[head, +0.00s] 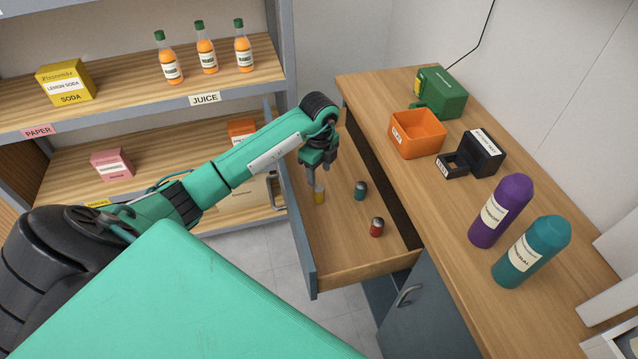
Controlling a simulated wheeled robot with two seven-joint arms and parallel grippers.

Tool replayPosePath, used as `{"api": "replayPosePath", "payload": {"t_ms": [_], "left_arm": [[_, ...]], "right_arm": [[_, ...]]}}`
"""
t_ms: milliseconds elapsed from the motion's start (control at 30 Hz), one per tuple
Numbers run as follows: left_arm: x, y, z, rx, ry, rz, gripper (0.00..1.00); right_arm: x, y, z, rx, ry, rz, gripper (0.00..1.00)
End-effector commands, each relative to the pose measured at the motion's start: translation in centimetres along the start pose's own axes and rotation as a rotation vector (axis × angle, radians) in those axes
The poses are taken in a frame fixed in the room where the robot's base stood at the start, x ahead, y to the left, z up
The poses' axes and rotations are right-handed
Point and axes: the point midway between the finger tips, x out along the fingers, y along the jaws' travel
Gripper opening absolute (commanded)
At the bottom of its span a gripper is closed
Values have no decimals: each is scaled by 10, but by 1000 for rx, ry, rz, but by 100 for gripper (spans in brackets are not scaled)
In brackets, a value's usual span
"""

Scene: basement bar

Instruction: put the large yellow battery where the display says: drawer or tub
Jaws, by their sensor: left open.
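An orange tub (417,142) with a small label stands on the counter behind the drawer. A black device with a white face (487,144), possibly the display, stands right of the tub; its text is too small to read. My right gripper is out of view.
A teal battery (360,190) and a red battery (376,227) stand in the drawer. A green box (440,92), a purple bottle (499,211) and a teal bottle (531,252) stand on the counter (440,208). Shelves with juice bottles (205,48) are at left.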

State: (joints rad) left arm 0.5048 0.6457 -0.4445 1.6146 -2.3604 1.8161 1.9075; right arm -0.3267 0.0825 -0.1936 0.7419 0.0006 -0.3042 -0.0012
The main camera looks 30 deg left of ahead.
Motion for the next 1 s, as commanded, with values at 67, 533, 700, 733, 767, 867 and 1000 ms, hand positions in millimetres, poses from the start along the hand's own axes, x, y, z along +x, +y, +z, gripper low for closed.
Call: {"api": "replayPosePath", "payload": {"t_ms": [67,533,700,733,767,867,1000], "left_arm": [[-16,-1,0,1,-2,-4,51],[-50,0,0,-1,0,0,51],[-50,0,0,0,0,0,51],[-50,0,0,0,0,0,51],[-50,0,0,0,0,0,51],[-50,0,0,0,0,0,51],[-56,0,0,0,0,0,51]], "right_arm": [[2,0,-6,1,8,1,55],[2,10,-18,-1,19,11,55],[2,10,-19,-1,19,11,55],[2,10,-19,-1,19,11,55],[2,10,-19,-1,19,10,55],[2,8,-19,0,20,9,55],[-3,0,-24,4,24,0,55]]}}
